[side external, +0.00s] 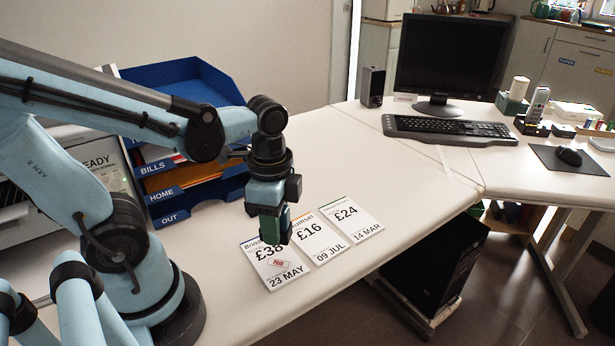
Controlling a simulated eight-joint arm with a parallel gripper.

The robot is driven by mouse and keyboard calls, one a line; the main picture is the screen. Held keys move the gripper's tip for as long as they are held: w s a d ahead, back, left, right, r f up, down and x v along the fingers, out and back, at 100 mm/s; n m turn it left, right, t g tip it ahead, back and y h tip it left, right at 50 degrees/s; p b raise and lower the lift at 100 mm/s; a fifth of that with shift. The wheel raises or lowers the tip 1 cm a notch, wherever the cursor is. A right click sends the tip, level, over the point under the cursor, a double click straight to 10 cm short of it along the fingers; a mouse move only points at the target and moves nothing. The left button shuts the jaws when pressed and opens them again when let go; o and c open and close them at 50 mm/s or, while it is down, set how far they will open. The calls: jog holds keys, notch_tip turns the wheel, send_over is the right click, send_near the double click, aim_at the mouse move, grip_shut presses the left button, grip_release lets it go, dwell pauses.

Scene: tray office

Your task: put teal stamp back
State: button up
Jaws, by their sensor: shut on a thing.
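My gripper (268,222) points down over the far end of the "£38" card (267,263) on the desk. It is shut on the teal stamp (285,224), which shows as a dark green block largely covered by the fingers. Whether the stamp's bottom touches the card or is just above it, I cannot tell.
The "£16" (319,238) and "£24" (350,217) cards lie to the right. The blue letter trays (178,85) stand behind my gripper. A keyboard (448,128), monitor (447,55), phone (537,106) and mouse (569,156) are on the right desk. The desk's front edge is near the cards.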

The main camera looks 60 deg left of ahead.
jog(key=w+a+r+n, duration=0.2)
jog(key=w+a+n, duration=0.1)
jog(key=w+n, duration=0.3)
jog(key=w+a+r+n, duration=0.1)
jog(key=w+a+n, duration=0.2)
jog(key=w, duration=0.6)
jog(key=a+f, duration=0.2)
jog(key=a, duration=0.1)
jog(key=w+a+f, duration=0.1)
jog(key=a+f, duration=0.1)
jog(key=a, duration=0.2)
jog(key=a+f, duration=0.2)
jog(key=a, duration=0.1)
jog(key=shift+w+a+f, duration=0.15)
jog(key=shift+a, duration=0.05)
jog(key=shift+f, duration=2.05)
jog(key=shift+f, duration=0.1)
jog(key=o, duration=0.4)
jog(key=shift+f, duration=0.1)
jog(key=o, duration=0.4)
jog(key=shift+o, duration=0.2)
